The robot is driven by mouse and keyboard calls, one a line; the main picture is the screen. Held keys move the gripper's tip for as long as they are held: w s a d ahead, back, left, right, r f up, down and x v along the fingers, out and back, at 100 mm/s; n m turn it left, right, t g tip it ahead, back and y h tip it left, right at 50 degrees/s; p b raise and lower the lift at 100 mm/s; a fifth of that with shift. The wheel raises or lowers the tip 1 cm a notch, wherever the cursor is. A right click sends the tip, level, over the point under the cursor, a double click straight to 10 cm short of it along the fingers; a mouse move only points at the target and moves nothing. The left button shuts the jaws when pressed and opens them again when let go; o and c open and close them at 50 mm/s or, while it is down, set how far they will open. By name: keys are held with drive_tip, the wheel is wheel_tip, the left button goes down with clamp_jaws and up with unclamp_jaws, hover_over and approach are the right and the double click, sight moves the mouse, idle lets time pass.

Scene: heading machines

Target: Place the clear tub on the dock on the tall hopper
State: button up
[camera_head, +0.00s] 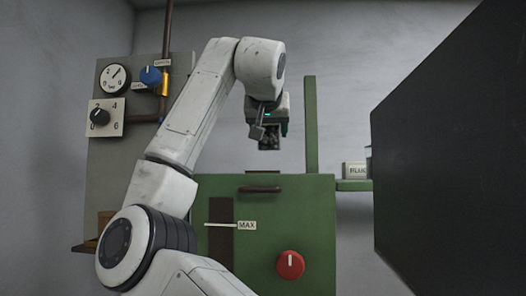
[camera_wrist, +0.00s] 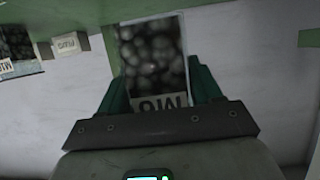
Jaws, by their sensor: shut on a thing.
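My gripper (camera_head: 268,128) is shut on a clear tub (camera_head: 270,158) filled with dark round pieces. In the wrist view, the green fingers of my gripper (camera_wrist: 160,82) are on both sides of the tub (camera_wrist: 153,50), and its pale label is partly cut off by the gripper body. In the head view the tub hangs in front of the grey wall, just above the top of a green machine (camera_head: 270,215). This machine has a dark slot marked MAX, a handle and a red knob. I cannot make out the dock on it. A gap between tub and machine top is hard to judge.
A green post (camera_head: 310,125) stands right of the tub. Beyond it, a green shelf (camera_head: 354,185) bears a PLUG sign (camera_head: 355,169); a second tub (camera_wrist: 17,48) shows there in the wrist view. A large dark panel (camera_head: 450,150) blocks the right. A gauge panel (camera_head: 112,140) stands left.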

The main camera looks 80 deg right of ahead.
sight(264, 151)
drive_tip(key=shift+w+d+f, duration=0.25)
drive_tip(key=shift+w+f, duration=0.25)
drive_tip(key=shift+f, duration=0.2)
drive_tip(key=shift+w+f+b, duration=0.15)
drive_tip(key=shift+f+b, duration=0.2)
drive_tip(key=shift+f, duration=0.6)
drive_tip(key=shift+w+f+b, duration=0.1)
drive_tip(key=shift+f+b, duration=0.2)
drive_tip(key=shift+f, duration=0.6)
drive_tip(key=shift+f, duration=0.1)
drive_tip(key=o, duration=1.4)
drive_tip(key=b+v, duration=0.3)
drive_tip(key=v, duration=0.9)
